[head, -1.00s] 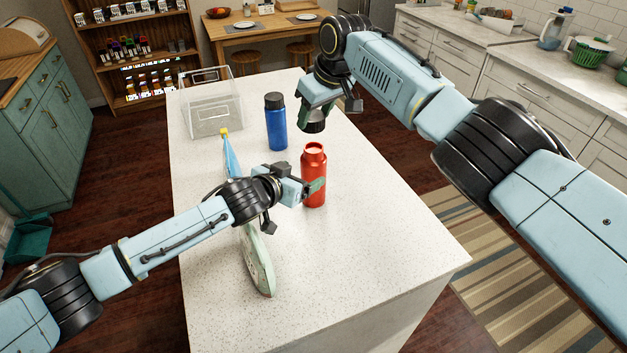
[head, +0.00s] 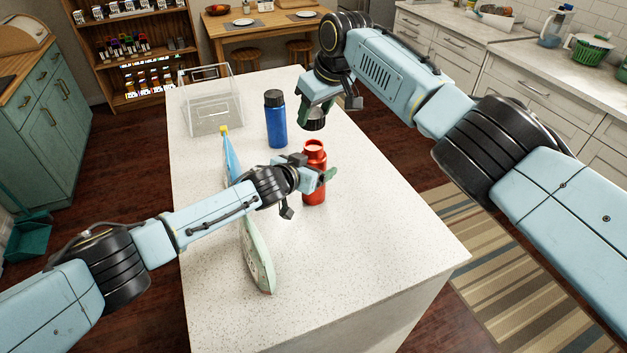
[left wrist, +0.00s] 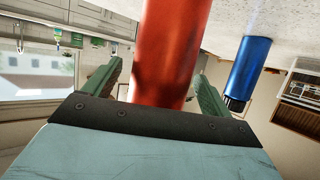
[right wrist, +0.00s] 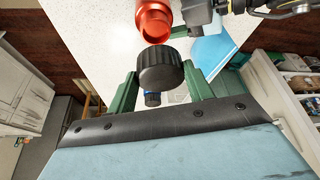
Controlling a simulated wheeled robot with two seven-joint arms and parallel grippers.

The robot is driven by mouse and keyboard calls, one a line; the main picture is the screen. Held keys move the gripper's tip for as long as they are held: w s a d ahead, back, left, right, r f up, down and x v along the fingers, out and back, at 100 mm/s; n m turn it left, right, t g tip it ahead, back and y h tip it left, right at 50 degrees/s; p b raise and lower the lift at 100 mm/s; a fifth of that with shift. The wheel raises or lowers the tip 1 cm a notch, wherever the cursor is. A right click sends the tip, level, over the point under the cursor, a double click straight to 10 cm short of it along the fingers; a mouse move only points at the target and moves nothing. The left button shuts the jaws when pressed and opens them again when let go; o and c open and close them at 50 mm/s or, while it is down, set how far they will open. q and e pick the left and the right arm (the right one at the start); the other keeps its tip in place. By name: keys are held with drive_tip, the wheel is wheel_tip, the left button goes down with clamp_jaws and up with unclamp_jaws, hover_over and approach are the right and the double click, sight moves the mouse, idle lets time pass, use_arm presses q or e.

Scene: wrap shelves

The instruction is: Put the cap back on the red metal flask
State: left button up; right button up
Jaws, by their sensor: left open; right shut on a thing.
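The red metal flask (head: 314,187) stands upright and open-topped on the white counter. My left gripper (head: 325,177) is open at the flask, with one finger on either side of its body; in the left wrist view the flask (left wrist: 168,50) rises between the fingers (left wrist: 158,85). My right gripper (right wrist: 160,88) is shut on the black cap (right wrist: 160,69), which shows below its fingers in the head view (head: 313,124). The cap is held above the counter, behind and above the flask's mouth. The flask's open mouth (right wrist: 153,22) also shows in the right wrist view.
A blue bottle with a dark lid (head: 276,120) stands behind and left of the flask. A clear box (head: 212,105) is at the counter's far left. A pale green rounded object (head: 258,262) and a blue yellow-tipped object (head: 230,155) are near my left arm. The front right counter is clear.

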sight(314, 145)
use_arm(q)
drive_tip(key=shift+w+d+f, duration=0.1)
drive_tip(key=shift+w+d, duration=0.1)
drive_tip(key=shift+w, duration=0.15)
drive_tip(key=shift+c, duration=0.4)
drive_tip(key=c, duration=1.4)
use_arm(e)
drive_tip(key=shift+s+d+f, duration=0.15)
drive_tip(key=shift+f, duration=2.35)
drive_tip(key=shift+f, duration=0.7)
use_arm(q)
drive_tip(key=shift+d, duration=0.1)
use_arm(e)
drive_tip(key=shift+f, duration=0.25)
